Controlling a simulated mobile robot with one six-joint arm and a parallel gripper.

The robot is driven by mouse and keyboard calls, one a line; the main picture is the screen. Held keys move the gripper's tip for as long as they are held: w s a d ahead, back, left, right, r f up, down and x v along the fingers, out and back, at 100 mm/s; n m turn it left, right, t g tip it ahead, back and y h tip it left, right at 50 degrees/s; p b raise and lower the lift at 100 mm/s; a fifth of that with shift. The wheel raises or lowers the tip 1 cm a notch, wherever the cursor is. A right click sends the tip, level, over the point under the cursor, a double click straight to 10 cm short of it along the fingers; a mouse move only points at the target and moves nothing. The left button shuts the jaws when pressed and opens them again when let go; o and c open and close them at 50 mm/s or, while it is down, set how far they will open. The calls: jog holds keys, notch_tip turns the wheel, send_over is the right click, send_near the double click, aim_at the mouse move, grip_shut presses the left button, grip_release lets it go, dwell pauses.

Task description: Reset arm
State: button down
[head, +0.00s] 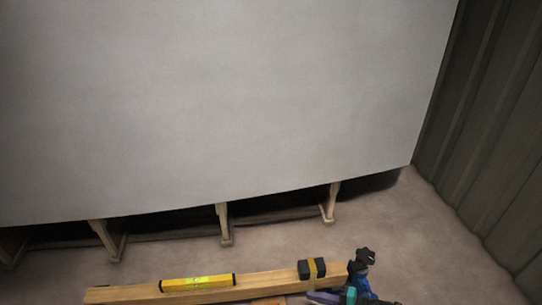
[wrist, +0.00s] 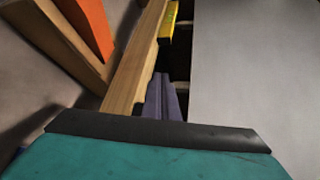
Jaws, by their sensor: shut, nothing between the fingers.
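My gripper (head: 322,297) is at the bottom of the head view, in front of the right end of a wooden beam, partly cut off by the frame edge. In the wrist view its purple fingers (wrist: 164,98) are together with nothing between them. They point along the beam (wrist: 134,62), over or beside it; the exact gap cannot be told. My arm's teal part fills the bottom of the wrist view.
A yellow spirit level (head: 197,283) and a dark block with a tan band (head: 305,270) lie on the beam (head: 130,294). A large pale panel (head: 220,90) stands behind on wooden supports (head: 224,225). An orange piece (wrist: 92,28) is left. Floor is clear at right.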

jog(key=s+a+r+n+g+h+p, duration=0.3)
jog(key=s+a+g+p, duration=0.25)
jog(key=s, duration=0.25)
jog(key=s+a+r+n+g+h+p, duration=0.2)
jog(key=s+a+r+n+g+p, duration=0.1)
jog(key=s+a+g+p, duration=0.35)
jog(key=s+d+h+p, duration=0.1)
jog(key=s+d+h, duration=0.2)
jog(key=d, duration=0.3)
jog(key=s+d+n+h+p, duration=0.1)
jog(key=s+d+h+p, duration=0.1)
jog(key=d+h, duration=0.3)
jog(key=shift+s+d+f+h, duration=0.2)
jog(key=shift+s+d+h, duration=0.25)
jog(key=shift+d, duration=0.5)
